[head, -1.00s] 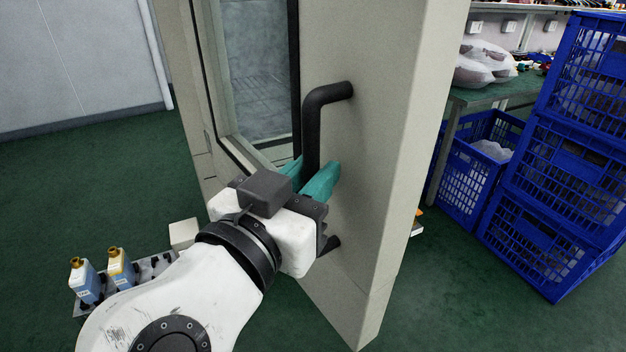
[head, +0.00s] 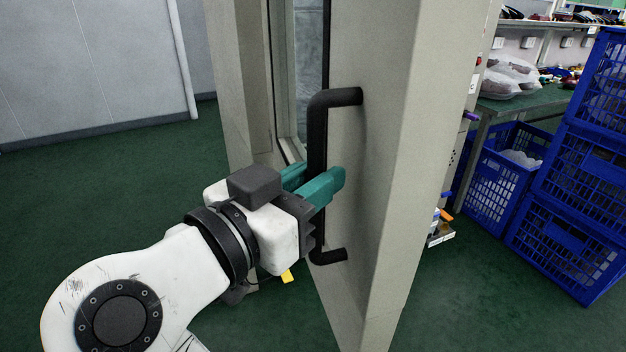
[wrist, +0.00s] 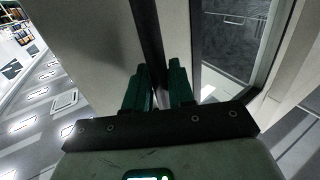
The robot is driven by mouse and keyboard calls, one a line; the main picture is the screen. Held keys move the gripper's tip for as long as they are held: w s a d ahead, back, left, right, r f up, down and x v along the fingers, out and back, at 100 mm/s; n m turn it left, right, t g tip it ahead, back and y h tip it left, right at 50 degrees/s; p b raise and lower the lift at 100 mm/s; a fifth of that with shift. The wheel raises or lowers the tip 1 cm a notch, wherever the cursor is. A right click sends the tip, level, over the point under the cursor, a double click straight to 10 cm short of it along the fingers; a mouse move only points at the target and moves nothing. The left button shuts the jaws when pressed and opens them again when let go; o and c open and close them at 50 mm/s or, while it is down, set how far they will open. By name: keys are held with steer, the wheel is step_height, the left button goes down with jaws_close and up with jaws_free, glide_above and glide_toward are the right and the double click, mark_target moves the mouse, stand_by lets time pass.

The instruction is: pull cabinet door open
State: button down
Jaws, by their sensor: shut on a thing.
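The cabinet door (head: 385,200) is a grey-beige panel with a window, standing at an angle in the middle of the head view. Its black bar handle (head: 318,130) runs upright and bends into the door at top and bottom. My gripper (head: 312,185) has teal fingers, one on each side of the handle's lower half, and is shut on it. In the wrist view the handle (wrist: 150,40) passes between the teal fingers (wrist: 160,85), with the window glass (wrist: 235,45) to its right. The fingers hide part of the handle.
Blue crates (head: 570,190) are stacked at the right, beside a green-topped workbench (head: 530,105) with bagged items on it. Small items (head: 440,228) show just behind the door's right edge. The green floor (head: 110,200) at the left is clear up to the wall.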

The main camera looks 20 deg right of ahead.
steer(key=shift+w+r, duration=0.1)
steer(key=shift+w, duration=0.1)
steer(key=c, duration=1.1)
jaws_free()
steer(key=shift+d, duration=0.15)
steer(key=v, duration=1)
steer(key=shift+s+a, duration=0.25)
steer(key=shift+a, duration=0.1)
